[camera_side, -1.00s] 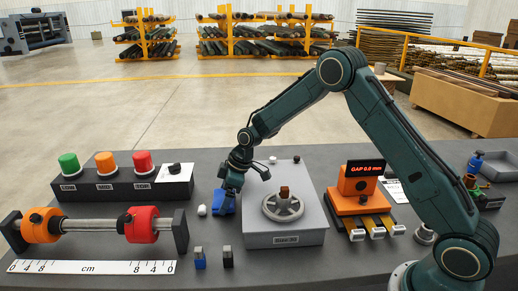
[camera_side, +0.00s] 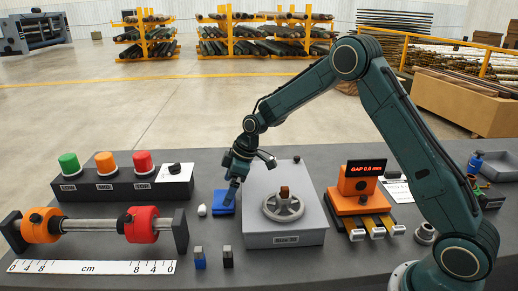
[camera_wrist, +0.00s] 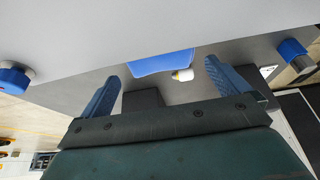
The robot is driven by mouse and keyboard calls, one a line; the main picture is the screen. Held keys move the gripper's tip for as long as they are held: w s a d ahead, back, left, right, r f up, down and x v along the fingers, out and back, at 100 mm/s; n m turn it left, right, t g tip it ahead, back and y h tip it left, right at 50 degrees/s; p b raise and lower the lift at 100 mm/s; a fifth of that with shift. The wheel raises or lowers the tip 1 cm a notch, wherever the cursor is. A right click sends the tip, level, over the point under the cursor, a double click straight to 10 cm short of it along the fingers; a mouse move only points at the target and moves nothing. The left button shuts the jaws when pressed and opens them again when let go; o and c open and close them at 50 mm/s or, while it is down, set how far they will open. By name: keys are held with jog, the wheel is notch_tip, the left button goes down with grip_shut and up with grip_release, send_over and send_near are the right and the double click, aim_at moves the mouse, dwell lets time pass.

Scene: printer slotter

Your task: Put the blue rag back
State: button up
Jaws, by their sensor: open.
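The blue rag (camera_side: 222,204) lies flat on the dark bench, just left of the grey box with the handwheel. In the side view my gripper (camera_side: 231,198) points down over the rag's right part and hides some of it. I cannot tell whether the fingertips touch the rag. In the wrist view my gripper (camera_wrist: 162,78) is open, its two blue fingers wide apart. The rag shows there as a blue patch (camera_wrist: 162,62) beyond the gap between the fingers, with nothing visibly held.
A small white object (camera_side: 202,210) stands just left of the rag. The grey box (camera_side: 285,240) with its handwheel is close on the right. A roller stand (camera_side: 100,225) is at left.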

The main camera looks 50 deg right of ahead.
jog(key=v, duration=0.8)
jog(key=shift+r, duration=0.1)
dwell(0.3)
jog(key=shift+s+r, duration=0.3)
jog(key=shift+r, duration=0.05)
jog(key=s+a+r+m+t+h, duration=0.15)
jog(key=s+r+m, duration=0.25)
jog(key=s+r, duration=1.05)
jog(key=s+d+f+m+h, duration=0.1)
jog(key=s+m, duration=0.4)
jog(key=s, duration=1.5)
jog(key=shift+s+f+t+h, duration=0.15)
jog(key=shift+f+t+h, duration=0.2)
jog(key=shift+f+t, duration=0.15)
